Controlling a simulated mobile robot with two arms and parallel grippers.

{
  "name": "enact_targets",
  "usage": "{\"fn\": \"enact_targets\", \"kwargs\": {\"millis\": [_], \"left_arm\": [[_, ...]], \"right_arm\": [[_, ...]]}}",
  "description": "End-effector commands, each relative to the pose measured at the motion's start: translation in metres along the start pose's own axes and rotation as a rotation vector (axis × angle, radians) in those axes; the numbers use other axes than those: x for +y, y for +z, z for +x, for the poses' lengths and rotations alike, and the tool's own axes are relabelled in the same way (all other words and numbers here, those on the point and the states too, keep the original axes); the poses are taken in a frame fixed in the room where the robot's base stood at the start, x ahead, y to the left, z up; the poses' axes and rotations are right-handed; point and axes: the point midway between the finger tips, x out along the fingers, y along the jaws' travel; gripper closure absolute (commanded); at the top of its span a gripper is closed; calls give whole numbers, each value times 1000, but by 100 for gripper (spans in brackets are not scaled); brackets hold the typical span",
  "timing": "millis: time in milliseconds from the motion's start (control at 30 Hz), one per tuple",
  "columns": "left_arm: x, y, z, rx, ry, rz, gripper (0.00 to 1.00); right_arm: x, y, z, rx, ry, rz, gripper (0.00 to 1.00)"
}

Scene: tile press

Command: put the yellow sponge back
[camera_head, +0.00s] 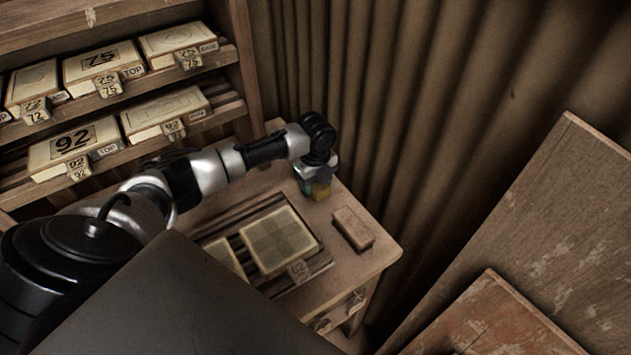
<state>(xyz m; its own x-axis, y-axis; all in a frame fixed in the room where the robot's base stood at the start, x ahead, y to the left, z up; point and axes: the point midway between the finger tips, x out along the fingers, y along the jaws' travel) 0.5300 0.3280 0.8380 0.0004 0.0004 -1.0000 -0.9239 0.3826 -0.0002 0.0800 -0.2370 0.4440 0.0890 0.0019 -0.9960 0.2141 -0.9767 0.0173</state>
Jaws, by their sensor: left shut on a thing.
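My left arm reaches in from the left to the back right of the small wooden table. My left gripper (317,177) points down there and is shut on a small yellow thing, which looks like the yellow sponge (321,190). Only a small patch of the sponge shows below the gripper. A teal, see-through-looking thing (303,184) is right beside it, partly hidden by the gripper. I cannot tell whether the sponge is inside it, touching it or apart from it. My right gripper is not in view.
A brown block (353,229) lies near the table's right edge (385,255). A slatted rack (262,285) holds pale tiles and a tag marked 62. Shelves (215,140) with numbered boxes stand at left. Corrugated wall (440,130) is behind; boards (560,230) lean at right.

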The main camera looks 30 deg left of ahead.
Motion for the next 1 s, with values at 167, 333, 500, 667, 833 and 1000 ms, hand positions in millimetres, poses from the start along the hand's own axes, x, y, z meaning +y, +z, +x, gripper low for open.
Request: {"fn": "enact_targets", "kwargs": {"millis": [167,333,500,667,833,1000], "left_arm": [[0,0,4,-2,-1,0,70],[0,0,6,-1,0,0,70],[0,0,8,-1,-1,0,32],[0,0,8,-1,-1,0,22],[0,0,7,-1,-1,0,22],[-1,0,-7,-1,-4,1,22]], "right_arm": [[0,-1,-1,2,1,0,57],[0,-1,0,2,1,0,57],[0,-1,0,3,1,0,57],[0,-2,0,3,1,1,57],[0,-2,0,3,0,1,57],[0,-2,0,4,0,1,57]]}}
